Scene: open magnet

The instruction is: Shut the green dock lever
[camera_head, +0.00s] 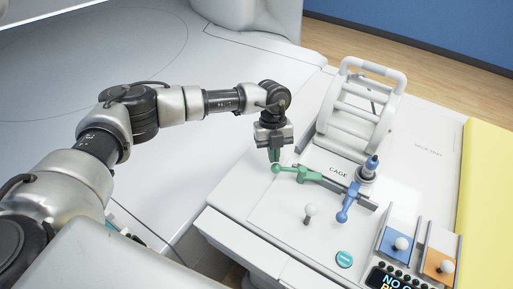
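The green lever (308,175) lies on the white panel beside the word CAGE. Its round green knob (276,168) is at its left end, and its right end meets a grey bar. My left gripper (274,157) points down right at the knob. Its fingertips look close together, and I cannot tell whether they touch or hold the knob. My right gripper is not in view.
A white cage frame (361,110) rises behind. A white-knobbed stick (309,212), a teal button (344,259) and blue and orange sliders (398,246) are in front.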

